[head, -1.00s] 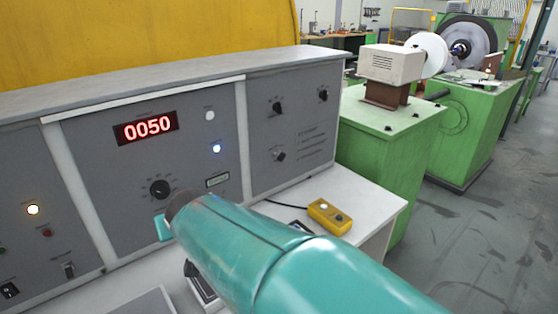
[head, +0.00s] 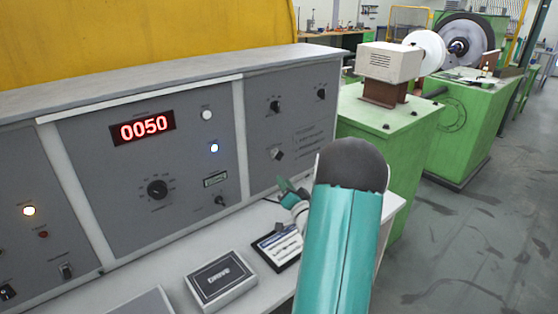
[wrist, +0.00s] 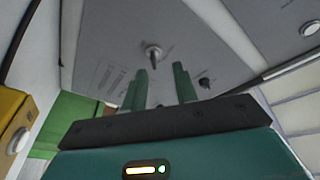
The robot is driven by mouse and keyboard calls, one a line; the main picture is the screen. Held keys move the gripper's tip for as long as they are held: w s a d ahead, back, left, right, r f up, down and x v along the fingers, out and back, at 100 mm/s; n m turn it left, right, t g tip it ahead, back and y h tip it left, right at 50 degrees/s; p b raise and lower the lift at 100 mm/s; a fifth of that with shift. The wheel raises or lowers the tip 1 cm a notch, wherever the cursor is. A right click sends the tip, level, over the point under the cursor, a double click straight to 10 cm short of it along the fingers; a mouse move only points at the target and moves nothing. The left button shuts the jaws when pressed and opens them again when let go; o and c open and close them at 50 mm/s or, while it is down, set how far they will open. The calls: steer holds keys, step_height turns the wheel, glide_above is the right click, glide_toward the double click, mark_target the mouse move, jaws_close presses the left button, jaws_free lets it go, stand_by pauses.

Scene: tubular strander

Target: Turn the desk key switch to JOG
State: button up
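A small silver switch with a dark turning piece, which looks like the key switch (head: 277,154), is on the lower left of the grey right-hand panel, beside printed lines too small to read. In the wrist view the switch (wrist: 153,51) juts from the panel just beyond my fingertips, slightly left of the middle of the gap. My gripper (head: 284,186) is in front of and below it in the head view, partly hidden by my arm. In the wrist view my gripper (wrist: 160,69) has its two green fingers apart, with nothing between them.
A black knob (wrist: 204,83) sits near the right finger in the wrist view. A yellow button box (wrist: 14,125) is at the left there. Another small switch (head: 220,201) is on the middle panel.

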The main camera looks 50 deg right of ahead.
mark_target(278, 155)
steer(key=w+d+r+m+t, duration=0.1)
steer(key=w+d+r, duration=0.1)
steer(key=w+d, duration=0.6)
steer(key=shift+w+d+r+h, duration=0.15)
steer(key=shift+w+r+h, duration=0.05)
steer(key=shift+h, duration=0.2)
jaws_close()
